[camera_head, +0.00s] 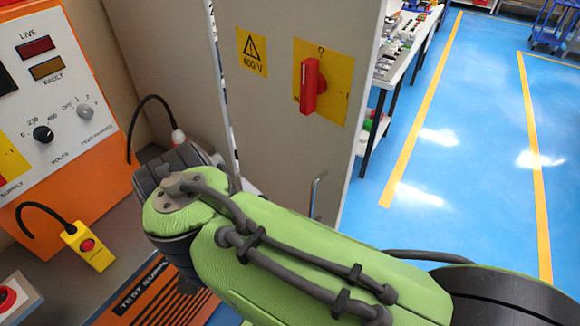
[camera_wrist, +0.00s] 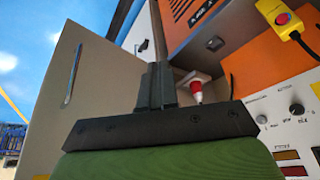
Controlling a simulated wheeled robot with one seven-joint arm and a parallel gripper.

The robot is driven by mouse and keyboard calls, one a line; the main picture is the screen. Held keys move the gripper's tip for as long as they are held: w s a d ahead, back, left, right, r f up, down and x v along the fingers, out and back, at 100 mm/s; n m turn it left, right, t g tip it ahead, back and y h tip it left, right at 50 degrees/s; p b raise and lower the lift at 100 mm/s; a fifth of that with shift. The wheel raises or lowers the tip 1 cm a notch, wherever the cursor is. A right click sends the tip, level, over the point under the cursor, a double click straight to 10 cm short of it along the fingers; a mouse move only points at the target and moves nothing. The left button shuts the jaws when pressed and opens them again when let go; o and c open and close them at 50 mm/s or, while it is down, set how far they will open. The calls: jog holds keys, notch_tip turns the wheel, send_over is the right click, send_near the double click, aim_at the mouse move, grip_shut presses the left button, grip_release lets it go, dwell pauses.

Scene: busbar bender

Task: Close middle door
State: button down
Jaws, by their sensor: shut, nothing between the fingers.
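A beige cabinet door (camera_head: 275,110) stands in the middle of the head view, with a yellow 400 V sign (camera_head: 251,52) and a red rotary switch (camera_head: 312,85) on it. A slim metal handle (camera_head: 317,192) is low on the panel. The wrist view shows a beige panel (camera_wrist: 90,110) with a similar handle (camera_wrist: 73,72) at left. I cannot tell how far the door is open. My gripper (camera_wrist: 157,85) is shut and empty, its fingers pointing towards the space between this panel and the orange test bench. My arm hides the fingers in the head view.
The orange test bench (camera_head: 85,175) with knobs is at left. A yellow pendant button box (camera_head: 88,247) and a red-tipped plug (camera_head: 177,136) are close to my wrist. Blue floor (camera_head: 470,120) is clear at right, beside a shelf bench (camera_head: 405,50).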

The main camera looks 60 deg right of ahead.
aim_at(340, 181)
jog(key=s+d+r+m+g+p, duration=0.3)
jog(key=d+m+g, duration=0.3)
jog(key=m, duration=0.8)
jog(key=s+d+r+m+g+p, duration=0.35)
jog(key=d+m, duration=0.55)
jog(key=m, duration=0.5)
jog(key=shift+h, duration=0.3)
jog(key=shift+s+d+f+b, duration=0.5)
jog(key=shift+s+d+f, duration=0.55)
jog(key=shift+f, duration=0.3)
jog(key=shift+s+d+f+b, duration=0.45)
jog(key=shift+s+d+f, duration=0.45)
jog(key=shift+d+f, duration=0.35)
jog(key=shift+s+d+f+b, duration=0.5)
jog(key=shift+s+d+f, duration=0.5)
jog(key=shift+f, duration=0.4)
